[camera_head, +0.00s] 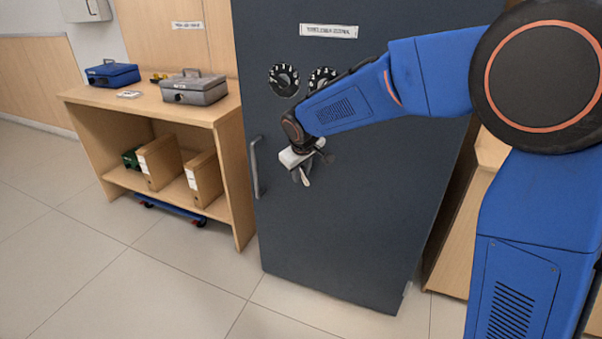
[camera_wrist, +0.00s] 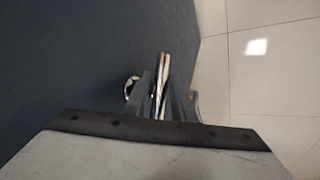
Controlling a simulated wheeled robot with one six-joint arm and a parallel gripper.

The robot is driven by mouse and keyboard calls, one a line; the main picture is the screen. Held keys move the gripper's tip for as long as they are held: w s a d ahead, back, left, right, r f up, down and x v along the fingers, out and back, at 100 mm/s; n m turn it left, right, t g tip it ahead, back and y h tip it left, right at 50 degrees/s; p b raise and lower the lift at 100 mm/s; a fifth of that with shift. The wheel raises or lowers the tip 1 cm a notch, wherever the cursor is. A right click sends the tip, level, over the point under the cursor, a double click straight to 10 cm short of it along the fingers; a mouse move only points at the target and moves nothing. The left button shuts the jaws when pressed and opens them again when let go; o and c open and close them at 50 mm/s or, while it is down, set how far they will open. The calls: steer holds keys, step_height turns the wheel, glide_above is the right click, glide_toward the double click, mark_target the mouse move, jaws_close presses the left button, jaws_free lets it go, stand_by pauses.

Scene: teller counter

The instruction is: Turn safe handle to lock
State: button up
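The safe (camera_head: 350,220) is a tall dark blue-grey cabinet with a label and two black dials, the left dial (camera_head: 284,80) clear and the right dial (camera_head: 322,78) partly covered by my arm. My gripper (camera_head: 303,175) is close to the safe door, below the dials. The safe handle (camera_head: 326,156) shows only as dark pieces beside my gripper. In the wrist view my gripper (camera_wrist: 161,88) has its grey fingers close together around a thin shiny bar, which looks like a spoke of the handle. Rounded shiny parts show on both sides; most of the handle is hidden.
A vertical grey door pull (camera_head: 256,167) is on the safe's left edge. A wooden shelf unit (camera_head: 225,125) left of the safe carries a blue cash box (camera_head: 112,74) and a grey cash box (camera_head: 194,88). The tiled floor (camera_head: 110,265) in front is clear.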

steer(key=shift+f, duration=0.1)
steer(key=shift+c, duration=0.2)
jaws_close()
steer(key=g+h, duration=0.1)
steer(key=h, duration=0.1)
steer(key=n+h, duration=0.1)
steer(key=h, duration=0.2)
steer(key=shift+g, duration=0.4)
steer(key=h, duration=0.2)
steer(key=n+g+h, duration=0.1)
steer(key=h, duration=0.2)
steer(key=shift+d+r+n+h, duration=0.15)
steer(key=shift+r+n+h, duration=0.1)
steer(key=shift+n+h, duration=0.05)
stand_by(0.4)
